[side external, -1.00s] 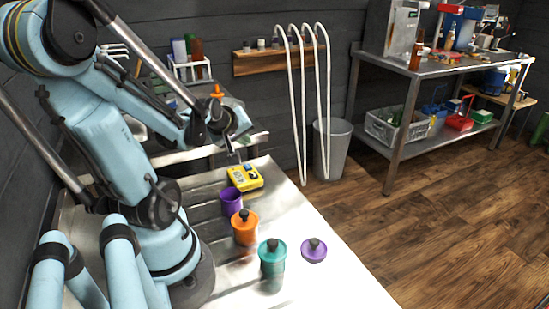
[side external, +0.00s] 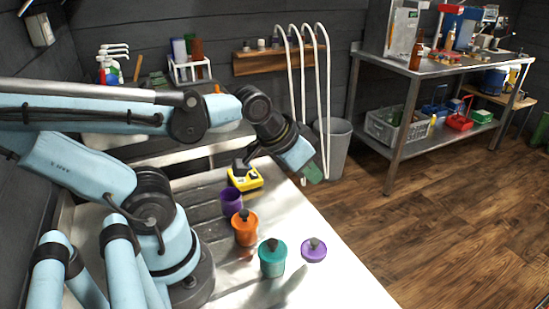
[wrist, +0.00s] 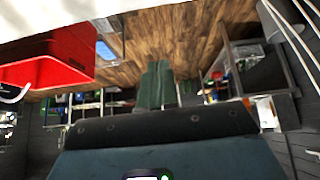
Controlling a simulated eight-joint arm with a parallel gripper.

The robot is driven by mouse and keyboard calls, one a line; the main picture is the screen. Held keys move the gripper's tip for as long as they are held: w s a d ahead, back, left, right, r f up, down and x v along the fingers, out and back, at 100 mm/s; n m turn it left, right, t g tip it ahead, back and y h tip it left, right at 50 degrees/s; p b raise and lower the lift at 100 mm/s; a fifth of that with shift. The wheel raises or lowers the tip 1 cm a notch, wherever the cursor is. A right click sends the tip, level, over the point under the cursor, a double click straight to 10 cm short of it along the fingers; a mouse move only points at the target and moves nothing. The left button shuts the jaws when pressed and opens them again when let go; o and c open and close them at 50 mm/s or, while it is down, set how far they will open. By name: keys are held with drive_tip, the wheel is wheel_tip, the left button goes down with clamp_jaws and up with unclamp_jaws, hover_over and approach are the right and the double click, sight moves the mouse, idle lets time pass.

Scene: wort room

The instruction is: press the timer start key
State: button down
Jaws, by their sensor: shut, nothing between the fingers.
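The yellow timer (side external: 246,180) lies on the pale worktop, behind the purple cup. Its top shows dark parts, but its keys and display are too small to read. My gripper (side external: 316,174) is to the right of the timer in the side view, apart from it, with its green fingers pointing down and to the right. In the wrist view the two green fingers of my gripper (wrist: 157,85) lie side by side, shut and empty. The timer does not show in the wrist view, which looks out over the wooden floor.
A purple cup (side external: 231,201), an orange canister (side external: 245,228) and a teal canister (side external: 272,258) stand in a row on the worktop (side external: 335,280). A purple lid (side external: 314,249) lies beside them. A grey bin (side external: 338,148) stands behind the gripper. A red object (wrist: 45,58) fills the wrist view's upper left.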

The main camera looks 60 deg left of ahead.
drive_tip(key=shift+s+d, duration=0.1)
drive_tip(key=shift+d, duration=0.2)
drive_tip(key=s+a+r+g, duration=0.1)
drive_tip(key=a+r+g, duration=0.1)
drive_tip(key=a, duration=1)
drive_tip(key=s+a+r+g, duration=0.2)
drive_tip(key=a+g, duration=0.3)
drive_tip(key=a, duration=0.8)
drive_tip(key=shift+s+a, duration=0.25)
drive_tip(key=shift+s, duration=0.05)
drive_tip(key=shift+f, duration=0.1)
wheel_tip(320, 180, down, 14)
